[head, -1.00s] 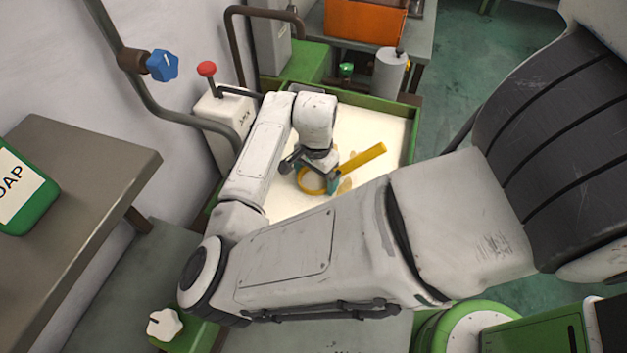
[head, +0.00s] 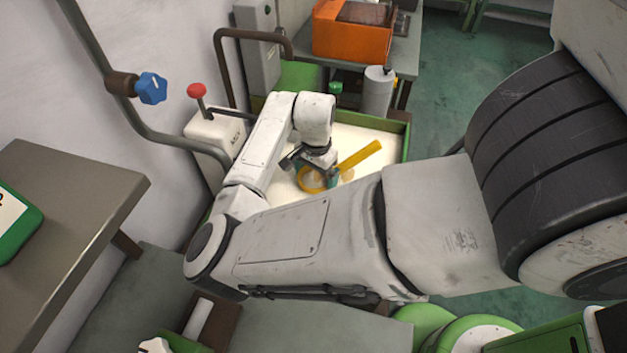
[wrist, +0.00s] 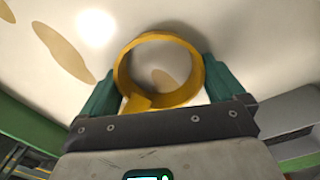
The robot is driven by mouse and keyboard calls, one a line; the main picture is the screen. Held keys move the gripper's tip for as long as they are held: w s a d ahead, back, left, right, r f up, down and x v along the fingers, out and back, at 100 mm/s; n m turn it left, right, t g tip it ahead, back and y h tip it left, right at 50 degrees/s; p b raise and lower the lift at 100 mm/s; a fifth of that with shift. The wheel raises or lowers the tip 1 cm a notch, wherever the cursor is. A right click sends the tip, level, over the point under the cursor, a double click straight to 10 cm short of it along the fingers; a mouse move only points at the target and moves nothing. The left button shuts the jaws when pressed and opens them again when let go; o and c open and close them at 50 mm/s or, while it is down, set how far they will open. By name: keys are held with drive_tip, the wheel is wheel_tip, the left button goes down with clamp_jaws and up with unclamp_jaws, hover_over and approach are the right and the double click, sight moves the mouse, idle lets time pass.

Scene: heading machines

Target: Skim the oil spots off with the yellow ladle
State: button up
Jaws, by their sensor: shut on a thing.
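The yellow ladle (head: 359,157) is in my gripper (head: 316,178) over a green-rimmed tray (head: 406,140) of cream-coloured liquid. Its handle slants up to the right in the head view. In the wrist view, the green fingers of my gripper (wrist: 160,72) are shut on both sides of the ladle's round yellow rim (wrist: 192,76). Tan oil spots (wrist: 63,52) lie on the liquid left of the ladle, and a tan patch shows inside the rim. In the head view, a spot (head: 347,174) shows just right of the rim. Whether the ladle touches the liquid cannot be told.
A white box with a red-knobbed lever (head: 197,91) stands at the tray's left. A grey cylinder (head: 377,92) and an orange box (head: 350,36) stand behind the tray. A grey table (head: 75,205) with a green container (head: 15,225) is at left.

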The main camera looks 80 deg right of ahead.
drive_tip(key=shift+d, duration=3.5)
wheel_tip(320, 180, up, 12)
drive_tip(key=p, duration=0.7)
drive_tip(key=shift+s, duration=0.2)
